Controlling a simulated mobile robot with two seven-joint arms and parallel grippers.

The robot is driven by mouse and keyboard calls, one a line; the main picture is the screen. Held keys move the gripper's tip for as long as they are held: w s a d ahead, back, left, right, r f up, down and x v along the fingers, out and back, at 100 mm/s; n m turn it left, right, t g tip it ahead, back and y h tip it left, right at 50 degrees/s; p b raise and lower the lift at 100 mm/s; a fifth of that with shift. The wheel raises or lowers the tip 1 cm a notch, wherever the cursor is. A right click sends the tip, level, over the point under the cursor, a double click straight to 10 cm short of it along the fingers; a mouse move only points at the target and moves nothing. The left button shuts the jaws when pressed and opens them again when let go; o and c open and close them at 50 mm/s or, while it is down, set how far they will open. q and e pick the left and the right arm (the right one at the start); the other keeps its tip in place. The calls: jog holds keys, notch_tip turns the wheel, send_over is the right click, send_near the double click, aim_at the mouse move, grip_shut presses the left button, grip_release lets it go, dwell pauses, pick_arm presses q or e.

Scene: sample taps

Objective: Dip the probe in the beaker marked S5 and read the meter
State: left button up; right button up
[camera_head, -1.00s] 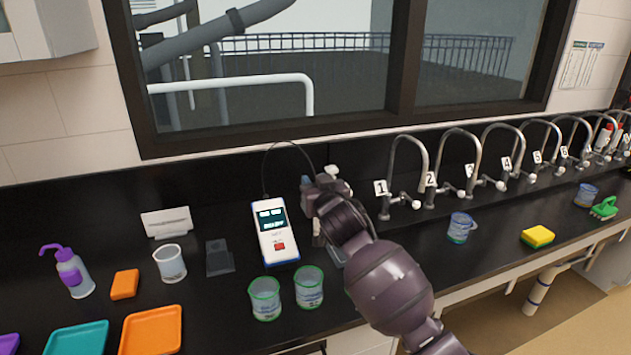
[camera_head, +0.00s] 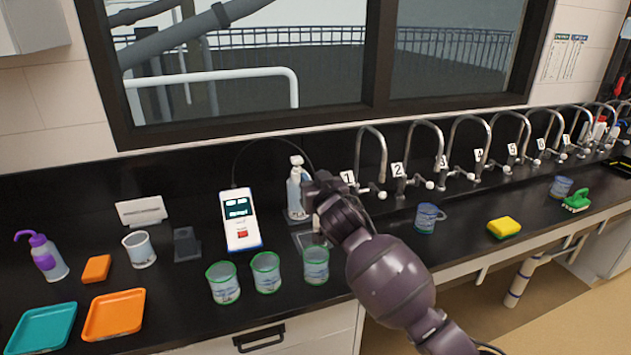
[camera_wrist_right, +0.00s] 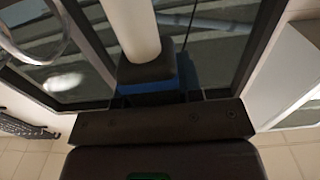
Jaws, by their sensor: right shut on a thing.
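The meter (camera_head: 240,221) is a white handheld box with a lit screen and a red button. Its digits are too small to read. A thin dark cable arcs from its top to my right gripper (camera_head: 322,196). That gripper is shut on the probe, whose white shaft (camera_wrist_right: 131,28) shows in the right wrist view. Three green-rimmed beakers with clear liquid stand in front of the meter: a left one (camera_head: 223,284), a middle one (camera_head: 266,273) and a right one (camera_head: 316,266). Their marks cannot be read, so I cannot tell which is S5. The gripper is above and behind the right beaker. My left gripper is out of view.
A clear bottle (camera_head: 294,190) stands just behind my right gripper. Numbered taps (camera_head: 380,150) line the back. A blue-rimmed cup (camera_head: 427,218) and a yellow sponge (camera_head: 504,227) are to the right. A white-rimmed beaker (camera_head: 139,249), trays (camera_head: 113,315) and a wash bottle (camera_head: 44,256) are left.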

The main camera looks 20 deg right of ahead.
pick_arm(q)
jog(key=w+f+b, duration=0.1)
jog(key=b, duration=0.2)
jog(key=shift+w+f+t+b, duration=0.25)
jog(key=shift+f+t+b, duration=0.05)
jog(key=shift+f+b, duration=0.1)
pick_arm(e)
notch_tip(320, 180, down, 5)
jog(key=shift+r, duration=0.15)
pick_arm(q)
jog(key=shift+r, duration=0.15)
pick_arm(e)
jog(key=shift+a, duration=0.1)
dwell(0.3)
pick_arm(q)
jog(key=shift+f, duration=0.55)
pick_arm(e)
jog(key=shift+f, duration=0.75)
pick_arm(q)
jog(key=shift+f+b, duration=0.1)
jog(key=shift+b, duration=0.3)
pick_arm(e)
jog(key=shift+f, duration=0.15)
